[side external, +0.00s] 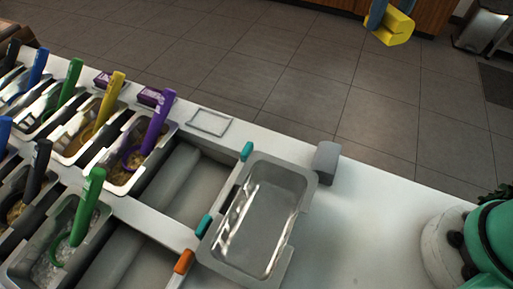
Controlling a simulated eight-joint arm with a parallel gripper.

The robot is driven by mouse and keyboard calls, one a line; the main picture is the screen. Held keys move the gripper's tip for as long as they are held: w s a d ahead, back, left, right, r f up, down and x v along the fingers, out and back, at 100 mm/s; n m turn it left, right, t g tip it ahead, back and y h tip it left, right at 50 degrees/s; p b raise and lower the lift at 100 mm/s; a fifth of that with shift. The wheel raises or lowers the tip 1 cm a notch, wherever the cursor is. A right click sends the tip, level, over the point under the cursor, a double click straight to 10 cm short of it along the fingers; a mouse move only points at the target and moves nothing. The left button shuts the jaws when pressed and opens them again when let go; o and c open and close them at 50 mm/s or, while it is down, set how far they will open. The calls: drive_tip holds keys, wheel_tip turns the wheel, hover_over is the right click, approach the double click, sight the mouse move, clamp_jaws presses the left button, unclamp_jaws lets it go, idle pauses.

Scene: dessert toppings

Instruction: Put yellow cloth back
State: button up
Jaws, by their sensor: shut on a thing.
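The white counter (370,215) has bare room at the right. An empty metal pan (262,215) sits near a grey block (327,162) and a thin rectangular frame (209,121). Topping bins with coloured-handled scoops, including a purple one (158,122), fill the left.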

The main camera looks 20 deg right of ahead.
drive_tip(key=a+r+n, duration=0.1)
drive_tip(key=a+n, duration=0.1)
drive_tip(key=a, duration=0.7)
drive_tip(key=r+n, duration=0.2)
hover_over(275, 153)
drive_tip(key=shift+n, duration=0.3)
wheel_tip(275, 153, down, 16)
drive_tip(key=shift+r, duration=0.1)
drive_tip(key=shift+f, duration=2.15)
drive_tip(key=shift+f, duration=0.1)
drive_tip(key=o, duration=1)
drive_tip(key=shift+c, duration=0.2)
